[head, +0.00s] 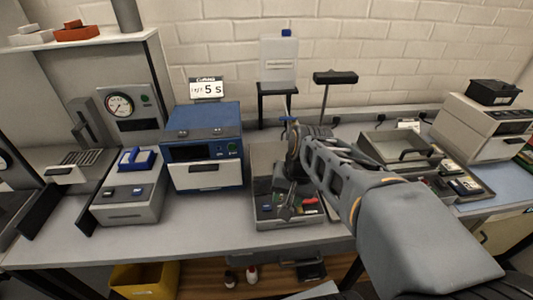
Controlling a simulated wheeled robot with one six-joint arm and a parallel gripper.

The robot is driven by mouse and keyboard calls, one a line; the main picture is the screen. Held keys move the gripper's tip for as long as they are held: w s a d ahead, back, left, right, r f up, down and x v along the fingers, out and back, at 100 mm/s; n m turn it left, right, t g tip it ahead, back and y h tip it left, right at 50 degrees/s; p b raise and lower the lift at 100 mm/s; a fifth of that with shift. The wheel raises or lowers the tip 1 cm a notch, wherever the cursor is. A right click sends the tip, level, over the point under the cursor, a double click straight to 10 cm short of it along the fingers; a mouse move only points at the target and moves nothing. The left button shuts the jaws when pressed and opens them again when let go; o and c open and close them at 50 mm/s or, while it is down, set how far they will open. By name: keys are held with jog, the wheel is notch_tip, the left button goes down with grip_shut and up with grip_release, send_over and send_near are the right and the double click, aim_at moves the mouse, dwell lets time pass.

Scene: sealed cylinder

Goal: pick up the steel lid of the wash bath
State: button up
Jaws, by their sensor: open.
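A grey metal box with a flat, pan-like top (395,145) and a black bar handle (416,154) stands right of my arm. This top looks like the steel lid of the wash bath, but I cannot be sure. The front of the box is partly hidden by my arm. My gripper (286,211) points down over a grey tray (290,222) at the middle of the bench, left of the handled box and apart from it. The gripper is open, and nothing shows clearly between its fingers. Its exact height over the tray is hard to tell.
The tray holds small red, green and blue items. A blue instrument (203,130) stands left of it, with a grey device (130,196) further left. A black-topped stand (335,78) rises behind. Small parts (464,185) and a grey machine (480,128) are at right. Bare bench shows at front left.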

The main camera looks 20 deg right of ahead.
aim_at(282, 154)
jog(key=w+d+r+m+y+p, duration=0.1)
jog(key=w+d+r+m+y, duration=0.1)
jog(key=w+d+m+y, duration=0.5)
jog(key=w+d+r+m+y+p, duration=0.1)
jog(key=w+d+r+m+y, duration=0.25)
jog(key=d+m, duration=0.6)
jog(key=shift+n+t, duration=0.3)
jog(key=shift+n, duration=0.35)
jog(key=a+f, duration=0.1)
jog(key=w+a+f, duration=0.1)
jog(key=a, duration=0.1)
jog(key=w+a+f, duration=0.1)
jog(key=f, duration=0.1)
jog(key=shift+a+p, duration=0.25)
jog(key=shift+p, duration=0.15)
jog(key=shift+p+x, duration=0.6)
jog(key=shift+x, duration=2.6)
jog(key=shift+s+f, duration=0.1)
jog(key=shift+s, duration=0.05)
jog(key=shift+c, duration=0.3)
grip_shut()
